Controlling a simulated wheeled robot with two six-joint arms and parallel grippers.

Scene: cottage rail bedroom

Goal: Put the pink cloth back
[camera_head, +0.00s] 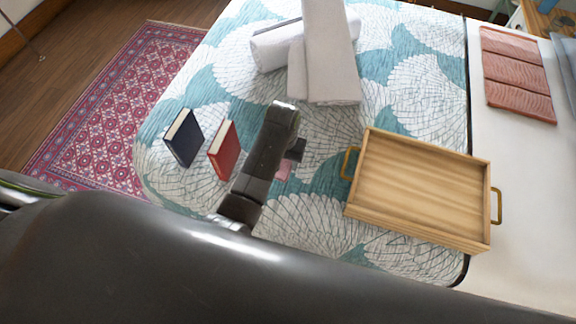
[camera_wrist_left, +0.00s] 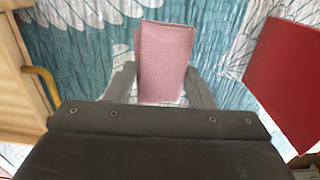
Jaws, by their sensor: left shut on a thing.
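The pink cloth (camera_head: 284,172) is a small folded piece, mostly hidden by my left arm in the head view. The left wrist view shows the pink cloth (camera_wrist_left: 165,62) upright between the two fingers of my left gripper (camera_wrist_left: 160,86). My left gripper (camera_head: 291,158) is shut on it, over the patterned quilt between the red book and the wooden tray. Whether the cloth touches the quilt is hard to tell. My right gripper is not in view.
A wooden tray (camera_head: 420,188) with brass handles lies on the bed, empty. White towels (camera_head: 330,60) are at the back. Folded salmon cloth (camera_head: 515,72) lies at right.

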